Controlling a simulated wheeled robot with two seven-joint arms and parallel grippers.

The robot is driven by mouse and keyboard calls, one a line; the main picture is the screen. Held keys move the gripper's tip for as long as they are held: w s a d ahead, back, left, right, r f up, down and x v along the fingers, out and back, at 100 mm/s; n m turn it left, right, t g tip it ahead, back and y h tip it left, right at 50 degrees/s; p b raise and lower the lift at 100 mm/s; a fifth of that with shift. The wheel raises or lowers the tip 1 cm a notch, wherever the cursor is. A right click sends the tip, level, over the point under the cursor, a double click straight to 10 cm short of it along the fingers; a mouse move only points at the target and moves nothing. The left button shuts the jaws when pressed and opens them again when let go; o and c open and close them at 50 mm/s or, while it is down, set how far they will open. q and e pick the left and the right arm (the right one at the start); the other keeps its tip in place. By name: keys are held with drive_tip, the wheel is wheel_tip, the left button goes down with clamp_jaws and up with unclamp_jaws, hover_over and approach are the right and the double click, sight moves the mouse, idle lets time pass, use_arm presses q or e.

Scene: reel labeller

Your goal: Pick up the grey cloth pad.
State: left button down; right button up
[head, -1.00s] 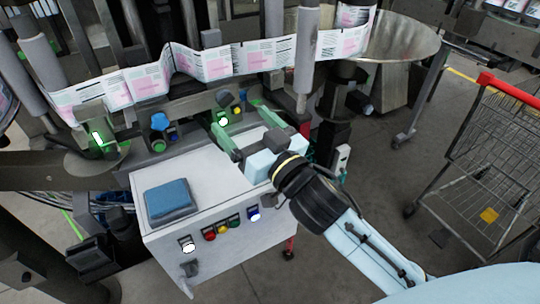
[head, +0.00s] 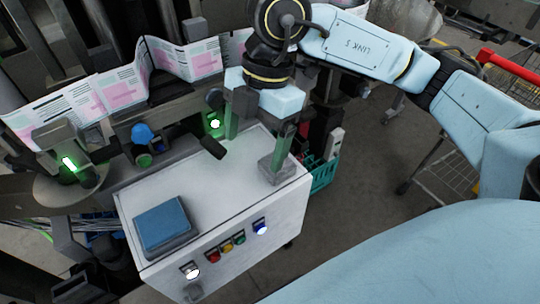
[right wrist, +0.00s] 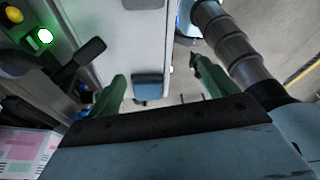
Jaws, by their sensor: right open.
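The grey cloth pad (head: 275,170) is a small block-like grey shape at the right end of the white cabinet top (head: 205,188). My left gripper is not in view.
A blue pad (head: 162,226) lies at the cabinet's left end. Coloured buttons (head: 226,246) line the cabinet front. The labeller with its label strip (head: 190,60) and a dark lever (head: 213,148) stand behind. A teal crate (head: 322,178) is right of the cabinet. The cabinet top's middle is clear.

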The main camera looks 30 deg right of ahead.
drive_tip(key=w+d+m+h, duration=0.2)
drive_tip(key=w+d+h, duration=0.1)
drive_tip(key=d, duration=0.2)
drive_tip(key=shift+t, duration=0.4)
drive_tip(key=f, duration=0.6)
drive_tip(key=shift+s+d+f+b, duration=0.2)
drive_tip(key=shift+s+d+b, duration=0.05)
drive_tip(key=shift+s+b, duration=0.1)
drive_tip(key=f, duration=0.4)
drive_tip(key=shift+d+f, duration=0.3)
drive_tip(key=shift+f, duration=0.65)
drive_tip(key=c, duration=1.1)
